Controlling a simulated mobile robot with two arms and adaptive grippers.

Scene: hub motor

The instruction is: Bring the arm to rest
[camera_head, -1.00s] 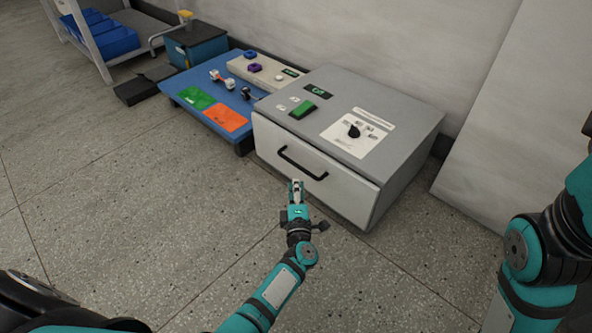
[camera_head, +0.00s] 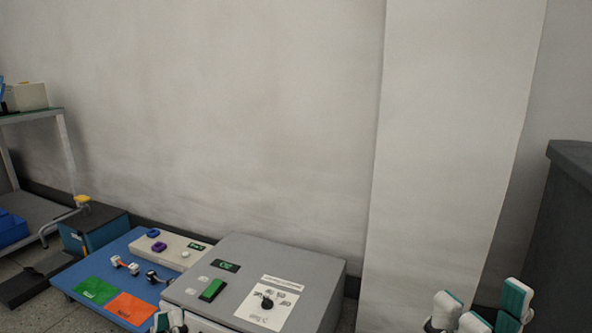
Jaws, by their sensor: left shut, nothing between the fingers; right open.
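My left gripper (camera_head: 169,320) shows at the bottom edge, just in front of the grey cabinet (camera_head: 325,283); only its tip is in view. It is shut with nothing between its fingers. My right gripper (camera_head: 481,309) is at the bottom right, in front of the wall. Its teal and white fingers are spread apart and empty. Both arms are cut off below the picture.
A shelf (camera_head: 63,150) is far left; a dark unit (camera_head: 571,230) is right.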

